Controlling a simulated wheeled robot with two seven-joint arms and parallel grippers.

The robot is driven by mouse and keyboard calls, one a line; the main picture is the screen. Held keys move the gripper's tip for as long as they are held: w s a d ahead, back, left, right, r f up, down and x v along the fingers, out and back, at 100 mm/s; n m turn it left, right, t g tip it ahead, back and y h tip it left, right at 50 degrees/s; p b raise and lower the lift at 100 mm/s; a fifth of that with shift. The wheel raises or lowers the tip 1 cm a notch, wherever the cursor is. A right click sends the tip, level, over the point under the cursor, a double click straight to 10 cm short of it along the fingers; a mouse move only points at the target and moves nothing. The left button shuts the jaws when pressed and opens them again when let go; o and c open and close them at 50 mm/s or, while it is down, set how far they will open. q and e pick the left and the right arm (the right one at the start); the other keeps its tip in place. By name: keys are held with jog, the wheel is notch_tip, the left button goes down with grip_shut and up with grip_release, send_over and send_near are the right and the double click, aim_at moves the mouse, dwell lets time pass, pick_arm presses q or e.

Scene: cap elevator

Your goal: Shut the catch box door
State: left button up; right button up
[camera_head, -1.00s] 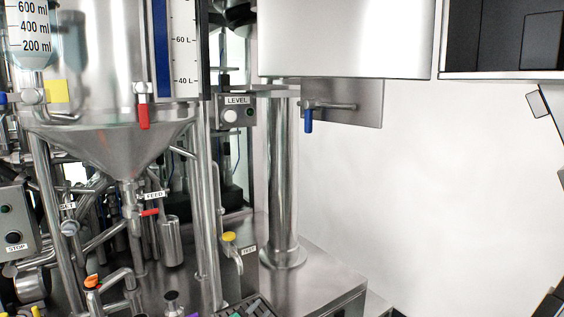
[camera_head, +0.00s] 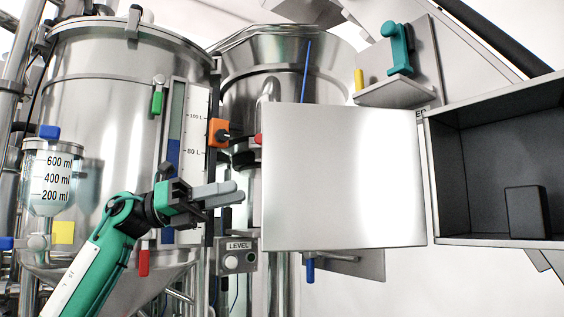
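The catch box (camera_head: 480,115) is at the right, its dark inside open to view. Its door (camera_head: 345,178), a flat silver panel, stands wide open to the left of the box, hinged at the box's left edge. My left gripper (camera_head: 240,194) comes in from the lower left on a green arm. Its two grey fingers point right and lie together with nothing visible between them. The fingertips are a little left of the door's left edge; I cannot tell the gap in depth. My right gripper is not in view.
A dark block (camera_head: 525,212) stands in the box. A blue-handled valve (camera_head: 310,270) hangs below the door. A steel tank (camera_head: 105,110), a level gauge and an orange fitting (camera_head: 218,132) crowd the left. A teal clamp (camera_head: 400,48) sits above. White wall shows below the box.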

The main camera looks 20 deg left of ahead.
pick_arm(q)
jog(key=s+a+r+m+y, duration=0.1)
jog(key=s+r+m+y, duration=0.1)
jog(key=s+r, duration=0.45)
jog(key=p, duration=0.5)
send_near(282, 157)
jog(key=shift+t+y, duration=0.3)
jog(key=shift+t, duration=0.1)
jog(key=w+d, duration=0.2)
jog(key=w+d+r, duration=0.1)
jog(key=w+d, duration=0.1)
jog(key=d, duration=0.1)
jog(key=w+d, duration=0.2)
jog(key=shift+w+d+r, duration=0.1)
jog(key=shift+d+r, duration=0.15)
jog(key=shift+d, duration=0.05)
jog(key=shift+d+f, duration=0.1)
jog(key=shift+d, duration=0.3)
grip_shut()
